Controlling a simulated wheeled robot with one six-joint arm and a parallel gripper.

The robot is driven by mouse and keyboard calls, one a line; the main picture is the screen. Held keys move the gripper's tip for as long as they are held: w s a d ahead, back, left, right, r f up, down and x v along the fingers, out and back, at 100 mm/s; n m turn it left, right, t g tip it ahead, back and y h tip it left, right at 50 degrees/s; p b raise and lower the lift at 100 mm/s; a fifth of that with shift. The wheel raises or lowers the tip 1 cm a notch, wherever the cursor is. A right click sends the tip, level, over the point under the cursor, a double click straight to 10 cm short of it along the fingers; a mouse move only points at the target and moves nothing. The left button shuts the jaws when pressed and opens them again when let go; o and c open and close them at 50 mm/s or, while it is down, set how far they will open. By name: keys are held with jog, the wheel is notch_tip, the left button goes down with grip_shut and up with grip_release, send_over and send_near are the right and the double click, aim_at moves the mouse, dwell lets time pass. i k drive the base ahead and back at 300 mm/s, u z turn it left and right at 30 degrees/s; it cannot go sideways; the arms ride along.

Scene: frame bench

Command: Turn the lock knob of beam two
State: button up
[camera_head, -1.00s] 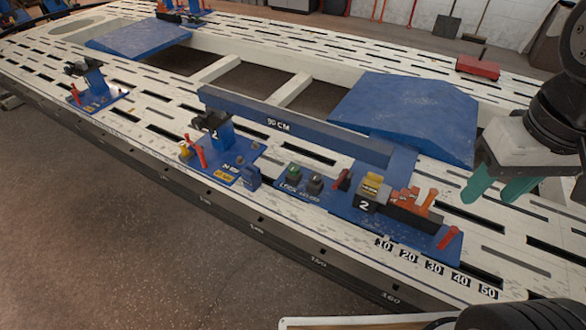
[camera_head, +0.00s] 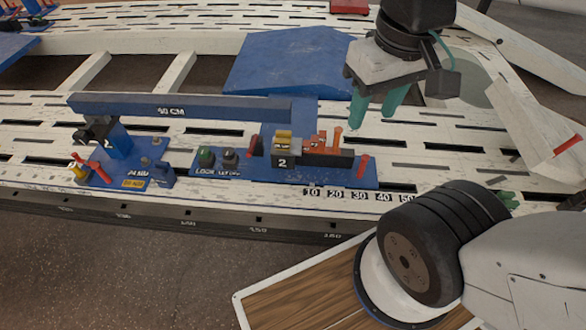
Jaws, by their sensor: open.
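The blue beam (camera_head: 180,106), marked 90 CM, spans the bench from a blue post on the left to a blue base plate (camera_head: 235,172) on the right. On that plate stands a dark block (camera_head: 283,162) marked 2, with a yellow part (camera_head: 283,140) on top. Beside it are orange-red parts (camera_head: 322,143). A green button (camera_head: 206,157) and a dark button (camera_head: 229,158) sit at the plate's left, above lettering. I cannot tell which part is the lock knob. My gripper (camera_head: 378,112) is open and empty, with teal fingers pointing down, above and right of the block.
A blue ramp-like plate (camera_head: 290,72) lies behind the beam. A left post plate (camera_head: 130,172) carries red and yellow handles. A number scale (camera_head: 357,195) runs along the front edge. A wood-topped board (camera_head: 300,295) and my arm fill the lower right.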

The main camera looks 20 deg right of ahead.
aim_at(204, 151)
jog(key=z, duration=0.55)
jog(key=k, duration=1.3)
jog(key=u, duration=0.25)
jog(key=i, duration=0.75)
jog(key=u, duration=0.9)
jog(key=i, duration=0.5)
jog(key=u, duration=0.1)
